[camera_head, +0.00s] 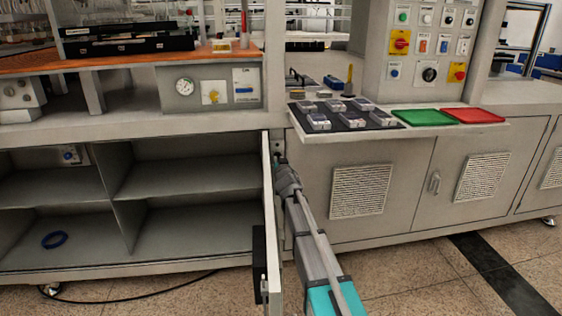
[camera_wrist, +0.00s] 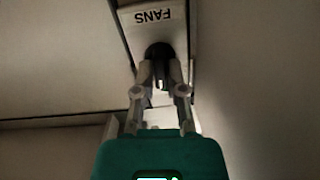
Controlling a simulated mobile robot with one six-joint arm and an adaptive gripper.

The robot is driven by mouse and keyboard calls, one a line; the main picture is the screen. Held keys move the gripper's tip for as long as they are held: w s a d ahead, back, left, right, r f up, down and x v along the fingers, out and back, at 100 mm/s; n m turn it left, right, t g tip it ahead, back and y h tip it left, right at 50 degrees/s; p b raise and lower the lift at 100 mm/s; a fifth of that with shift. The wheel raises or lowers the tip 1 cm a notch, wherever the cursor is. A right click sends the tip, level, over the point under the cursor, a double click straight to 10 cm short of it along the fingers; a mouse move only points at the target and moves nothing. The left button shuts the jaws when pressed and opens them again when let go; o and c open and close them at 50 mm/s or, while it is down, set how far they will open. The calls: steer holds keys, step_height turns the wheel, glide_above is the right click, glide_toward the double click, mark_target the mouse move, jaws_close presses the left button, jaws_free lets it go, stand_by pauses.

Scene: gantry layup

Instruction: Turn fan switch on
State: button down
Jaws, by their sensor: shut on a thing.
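In the wrist view, a light panel labelled "FANS" (camera_wrist: 154,20) shows upside down. The dark round fan switch (camera_wrist: 158,52) sits just below that label. My gripper (camera_wrist: 160,80) reaches up to the switch, with its two fingers closed in on the switch's dark knob. The fingertips partly hide the knob, and its setting cannot be read. In the head view, my arm reaches in behind an open cabinet door (camera_head: 272,215). The gripper end there is small, and the switch is hard to make out.
The open door stands close along my arm's left side. Left of it are open shelves with a blue ring (camera_head: 54,240). Above right is a ledge with a green tray (camera_head: 423,117), a red tray (camera_head: 473,115) and a control panel (camera_head: 428,45). A cable (camera_head: 150,300) lies on the floor.

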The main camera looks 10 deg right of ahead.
stand_by(0.3)
steer(key=c, duration=0.7)
jaws_free()
steer(key=shift+s, duration=0.1)
steer(key=s, duration=1.2)
